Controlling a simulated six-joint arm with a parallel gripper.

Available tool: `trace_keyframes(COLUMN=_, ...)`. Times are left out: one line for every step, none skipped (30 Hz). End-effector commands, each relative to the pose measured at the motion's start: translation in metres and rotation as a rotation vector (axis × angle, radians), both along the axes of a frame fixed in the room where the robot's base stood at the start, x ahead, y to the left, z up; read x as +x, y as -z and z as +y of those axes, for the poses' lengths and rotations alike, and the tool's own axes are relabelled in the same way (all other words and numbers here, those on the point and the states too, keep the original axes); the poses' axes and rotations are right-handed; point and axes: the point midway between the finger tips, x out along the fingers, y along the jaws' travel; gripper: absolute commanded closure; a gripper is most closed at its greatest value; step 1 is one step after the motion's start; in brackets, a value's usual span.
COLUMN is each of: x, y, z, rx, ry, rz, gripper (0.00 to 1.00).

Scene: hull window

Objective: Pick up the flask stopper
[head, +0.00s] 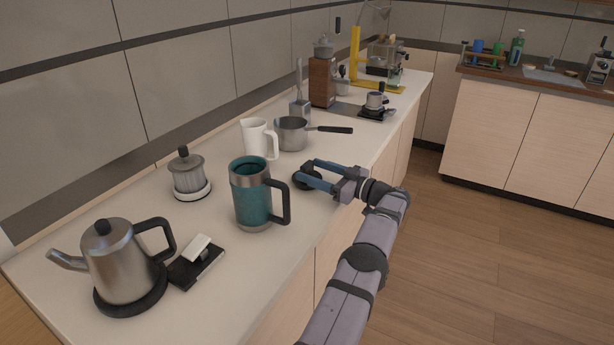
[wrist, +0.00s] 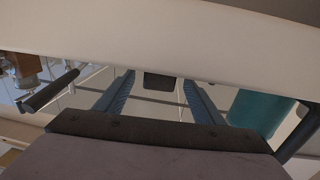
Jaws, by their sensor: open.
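A dark, round piece, which I take to be the flask stopper (head: 311,186), lies on the counter just right of the teal travel mug (head: 251,192). My gripper (head: 301,170) is open, its two blue fingers reaching left, low over the counter at the stopper and partly covering it. In the wrist view a dark block, likely the stopper (wrist: 158,83), shows between the tips of my gripper (wrist: 157,80), with gaps on both sides. The teal mug (wrist: 258,112) stands to the right there.
The mug's dark handle is close to my fingers on the left. A saucepan (head: 291,134) and white pitcher (head: 255,139) stand behind. A French press (head: 187,174), a kettle (head: 121,262) and a black scale-like item (head: 195,263) are farther left. The counter's front edge is near.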

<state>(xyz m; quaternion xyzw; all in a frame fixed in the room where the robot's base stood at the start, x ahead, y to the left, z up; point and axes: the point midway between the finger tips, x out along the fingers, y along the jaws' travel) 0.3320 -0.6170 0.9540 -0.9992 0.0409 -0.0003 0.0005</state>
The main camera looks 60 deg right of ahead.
Motion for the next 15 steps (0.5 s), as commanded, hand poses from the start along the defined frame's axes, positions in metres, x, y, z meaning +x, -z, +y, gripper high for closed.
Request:
trace_keyframes(x=-0.0003, y=0.0001, z=-0.0001, rx=0.0, ry=0.0, rz=0.0, gripper=0.38)
trace_keyframes(x=-0.0003, y=0.0001, z=-0.0001, rx=0.0, ry=0.0, rz=0.0, gripper=0.38)
trace_keyframes(x=-0.0004, y=0.0, z=-0.0002, rx=0.0, ry=0.0, rz=0.0, gripper=0.42)
trace_keyframes(x=-0.0004, y=0.0, z=-0.0002, rx=0.0, ry=0.0, rz=0.0, gripper=0.49)
trace_keyframes(x=-0.0004, y=0.0, z=-0.0002, rx=0.0, ry=0.001, rz=0.0, gripper=0.57)
trace_keyframes(x=-0.0005, y=0.0, z=-0.0002, rx=0.0, ry=0.001, rz=0.0, gripper=0.66)
trace_keyframes(x=-0.0005, y=0.0, z=-0.0002, rx=0.0, ry=0.001, rz=0.0, gripper=0.73)
trace_keyframes(x=-0.0005, y=-0.0001, z=-0.0002, rx=0.0, ry=0.001, rz=0.0, gripper=0.81)
trace_keyframes(x=-0.0005, y=-0.0001, z=-0.0002, rx=0.0, ry=0.0, rz=0.0, gripper=0.83)
trace_keyframes(x=-0.0006, y=-0.0005, z=-0.0002, rx=-0.001, ry=0.0, rz=-0.001, gripper=0.83)
trace_keyframes(x=-0.0006, y=-0.0005, z=-0.0002, rx=-0.001, ry=0.001, rz=-0.001, gripper=0.83)
trace_keyframes(x=-0.0006, y=-0.0005, z=-0.0002, rx=-0.001, ry=0.0, rz=0.0, gripper=0.83)
trace_keyframes(x=-0.0006, y=-0.0005, z=-0.0002, rx=-0.001, ry=0.0, rz=0.0, gripper=0.83)
trace_keyframes(x=-0.0006, y=-0.0005, z=-0.0002, rx=-0.001, ry=0.001, rz=0.0, gripper=0.83)
trace_keyframes(x=-0.0006, y=-0.0006, z=-0.0002, rx=-0.001, ry=0.001, rz=-0.001, gripper=0.83)
